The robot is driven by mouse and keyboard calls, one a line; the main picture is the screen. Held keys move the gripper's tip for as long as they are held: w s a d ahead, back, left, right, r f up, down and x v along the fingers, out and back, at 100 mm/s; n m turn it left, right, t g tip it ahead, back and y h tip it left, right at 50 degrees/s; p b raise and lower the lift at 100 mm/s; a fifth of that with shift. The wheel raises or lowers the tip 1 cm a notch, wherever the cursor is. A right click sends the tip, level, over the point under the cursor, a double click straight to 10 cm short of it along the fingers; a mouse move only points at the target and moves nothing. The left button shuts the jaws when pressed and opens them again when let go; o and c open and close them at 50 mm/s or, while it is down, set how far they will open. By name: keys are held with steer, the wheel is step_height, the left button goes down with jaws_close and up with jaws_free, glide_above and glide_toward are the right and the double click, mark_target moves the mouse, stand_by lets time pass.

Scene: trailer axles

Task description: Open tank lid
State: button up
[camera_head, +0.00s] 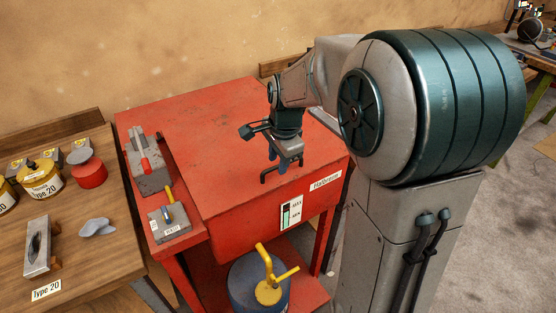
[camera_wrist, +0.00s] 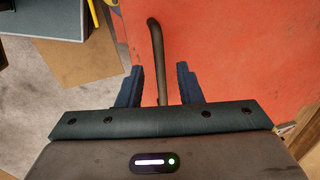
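The red tank (camera_head: 250,222) stands at the middle of the head view, and its broad red lid (camera_head: 205,125) lies flat on top, apparently shut. A dark bar handle (camera_head: 265,177) rises near the lid's front edge, under my gripper (camera_head: 285,162). In the wrist view the handle (camera_wrist: 156,45) runs down between the two blue fingers of my gripper (camera_wrist: 160,85). The fingers are apart, one on each side of the handle, with gaps showing. The handle's lower end in that view is hidden by the gripper body.
A wooden table (camera_head: 95,265) with yellow and red cans is further left. A blue can with a yellow pump (camera_head: 262,285) stands below the tank.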

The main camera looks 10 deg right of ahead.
steer(key=shift+f, duration=0.35)
jaws_close()
steer(key=shift+w+r, duration=0.1)
steer(key=shift+r, duration=0.05)
